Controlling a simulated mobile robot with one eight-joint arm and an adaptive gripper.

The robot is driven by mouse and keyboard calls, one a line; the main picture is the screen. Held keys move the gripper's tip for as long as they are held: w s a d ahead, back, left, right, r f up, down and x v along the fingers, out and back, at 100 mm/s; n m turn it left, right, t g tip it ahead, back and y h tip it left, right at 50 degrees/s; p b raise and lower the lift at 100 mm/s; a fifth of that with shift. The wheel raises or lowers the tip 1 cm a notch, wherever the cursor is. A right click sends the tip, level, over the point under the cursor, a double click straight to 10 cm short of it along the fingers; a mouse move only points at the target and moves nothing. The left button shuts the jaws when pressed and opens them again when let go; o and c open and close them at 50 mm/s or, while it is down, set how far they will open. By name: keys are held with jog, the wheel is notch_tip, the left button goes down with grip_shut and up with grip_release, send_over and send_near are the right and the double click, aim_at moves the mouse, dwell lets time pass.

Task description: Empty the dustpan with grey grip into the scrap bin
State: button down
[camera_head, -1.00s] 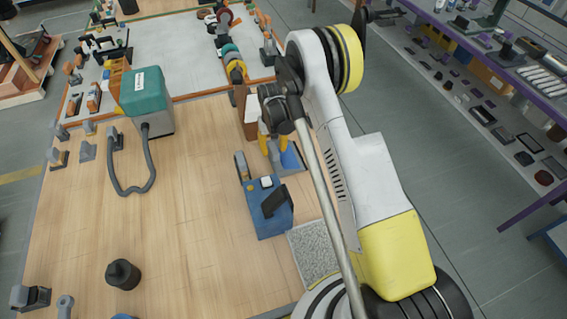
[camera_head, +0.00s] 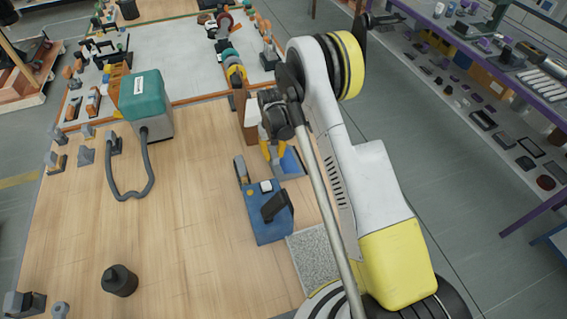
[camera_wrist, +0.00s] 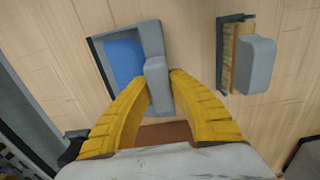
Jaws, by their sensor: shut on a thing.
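The dustpan has a blue pan (camera_wrist: 124,61) with a grey rim and a grey block grip (camera_wrist: 157,82). In the wrist view my gripper (camera_wrist: 160,80) has its yellow fingers on either side of the grip, shut on it. In the head view the dustpan (camera_head: 291,163) shows at the right edge of the wooden table, just right of my gripper (camera_head: 274,156). I cannot tell whether it touches the table. No scraps can be made out in the pan. I cannot identify the scrap bin with certainty.
A brush with a grey block (camera_wrist: 257,65) lies right of the dustpan in the wrist view. A black cylinder (camera_head: 119,281) stands front left. The table's middle is clear.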

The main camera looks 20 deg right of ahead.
jog(key=shift+r+p, duration=0.45)
jog(key=shift+r, duration=1.55)
jog(key=shift+r, duration=0.1)
